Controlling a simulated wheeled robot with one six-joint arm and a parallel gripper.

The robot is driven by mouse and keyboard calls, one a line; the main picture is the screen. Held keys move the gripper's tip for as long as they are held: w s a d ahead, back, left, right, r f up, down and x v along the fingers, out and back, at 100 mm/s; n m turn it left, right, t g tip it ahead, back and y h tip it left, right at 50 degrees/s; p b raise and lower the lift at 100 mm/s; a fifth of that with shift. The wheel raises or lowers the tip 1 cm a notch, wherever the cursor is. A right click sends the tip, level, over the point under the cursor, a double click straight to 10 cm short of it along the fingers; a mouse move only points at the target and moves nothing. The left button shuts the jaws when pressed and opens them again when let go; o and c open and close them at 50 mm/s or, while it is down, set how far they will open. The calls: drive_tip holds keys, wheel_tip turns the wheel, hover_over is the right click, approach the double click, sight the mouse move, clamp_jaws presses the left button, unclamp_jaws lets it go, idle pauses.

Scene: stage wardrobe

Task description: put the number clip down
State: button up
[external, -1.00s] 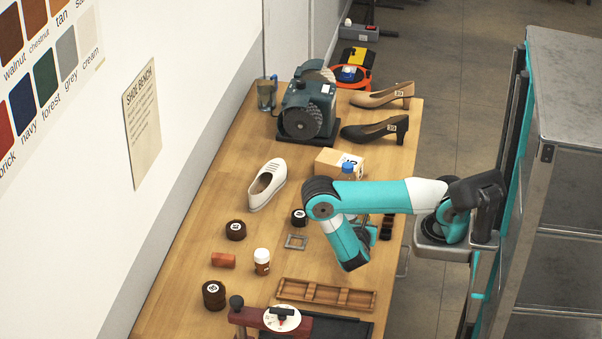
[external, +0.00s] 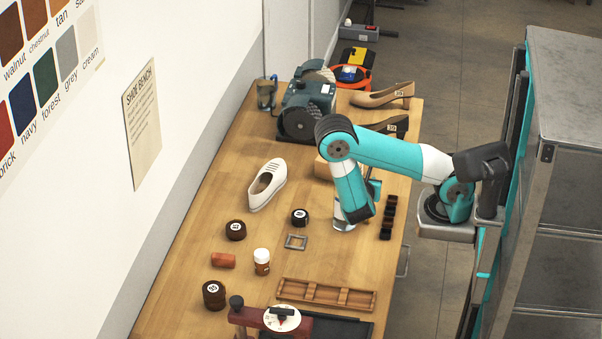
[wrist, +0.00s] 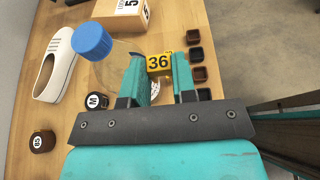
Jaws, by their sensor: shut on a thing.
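The number clip (wrist: 159,64) is small and yellow, with a black 36 on its face. It sits between the teal fingertips of my gripper (wrist: 160,74) in the wrist view. My gripper is shut on it. In the external view my forearm hides the clip and most of the gripper, which hangs over the right side of the bench (external: 190,262). I cannot tell the clip's height above the bench.
A clear bottle with a blue cap (wrist: 93,40) stands just left of my gripper. Dark small cups (external: 388,218) line up to the right. A white shoe (external: 266,184) and a black tin (external: 299,217) lie left. A wooden tray (external: 326,295) is nearer the front.

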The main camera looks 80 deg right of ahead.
drive_tip(key=shift+r+p, duration=0.6)
drive_tip(key=shift+r, duration=0.4)
